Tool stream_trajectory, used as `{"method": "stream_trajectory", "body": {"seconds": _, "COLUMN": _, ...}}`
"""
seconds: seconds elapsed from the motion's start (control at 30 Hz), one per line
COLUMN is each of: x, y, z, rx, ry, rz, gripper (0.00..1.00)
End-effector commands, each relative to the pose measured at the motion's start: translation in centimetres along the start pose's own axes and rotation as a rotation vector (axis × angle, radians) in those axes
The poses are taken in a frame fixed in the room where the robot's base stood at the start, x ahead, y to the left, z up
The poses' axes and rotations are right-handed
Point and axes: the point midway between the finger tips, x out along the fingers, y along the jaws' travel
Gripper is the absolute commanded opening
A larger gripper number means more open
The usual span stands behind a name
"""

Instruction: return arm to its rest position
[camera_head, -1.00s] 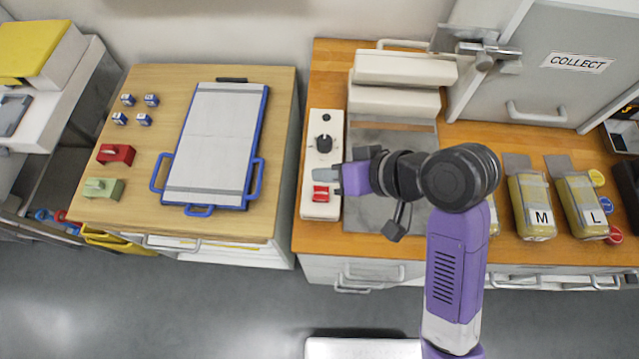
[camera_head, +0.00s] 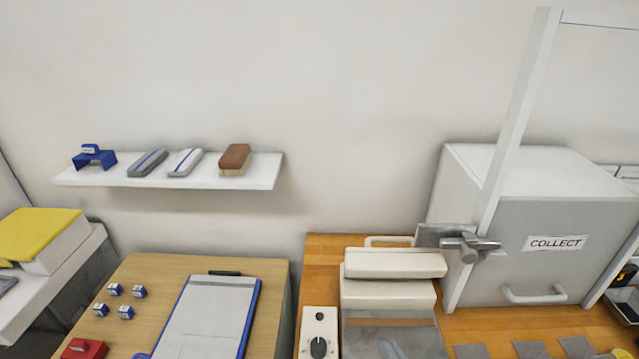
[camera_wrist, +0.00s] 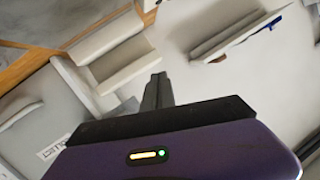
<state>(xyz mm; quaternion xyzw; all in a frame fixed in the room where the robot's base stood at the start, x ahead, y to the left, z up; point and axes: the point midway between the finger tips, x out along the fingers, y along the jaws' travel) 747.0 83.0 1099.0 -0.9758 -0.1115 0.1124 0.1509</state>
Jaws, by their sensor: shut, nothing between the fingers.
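My gripper (camera_wrist: 157,80) shows in the wrist view with its dark fingers together and nothing between them. It points away from me into open air, with the wall behind it. The rest of my arm is out of the head view.
The COLLECT cabinet (camera_head: 545,255) stands at right. The control box (camera_head: 319,325) is on the wooden counter; a blue-edged clipboard (camera_head: 208,315) lies on the left table. The upper wall area is clear.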

Motion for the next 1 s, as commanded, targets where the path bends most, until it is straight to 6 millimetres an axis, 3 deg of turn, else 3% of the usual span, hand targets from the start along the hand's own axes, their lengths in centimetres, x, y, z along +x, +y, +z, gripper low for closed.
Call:
{"method": "stream_trajectory", "body": {"seconds": 0.03, "x": -1.7, "y": 1.1, "z": 1.1, "rx": -0.014, "ry": 0.028, "rz": 0.032, "gripper": 0.00}}
{"method": "stream_trajectory", "body": {"seconds": 0.23, "x": -8.3, "y": 3.7, "z": 2.4, "rx": -0.101, "ry": 0.141, "rz": 0.131, "gripper": 0.00}}
{"method": "stream_trajectory", "body": {"seconds": 0.6, "x": -20.4, "y": 4.7, "z": 6.2, "rx": -0.261, "ry": 0.158, "rz": 0.220, "gripper": 0.00}}
{"method": "stream_trajectory", "body": {"seconds": 0.8, "x": -25.0, "y": 4.9, "z": 9.9, "rx": -0.283, "ry": 0.034, "rz": 0.248, "gripper": 0.00}}
{"method": "stream_trajectory", "body": {"seconds": 1.0, "x": -27.1, "y": 5.1, "z": 12.1, "rx": -0.273, "ry": -0.039, "rz": 0.263, "gripper": 0.00}}
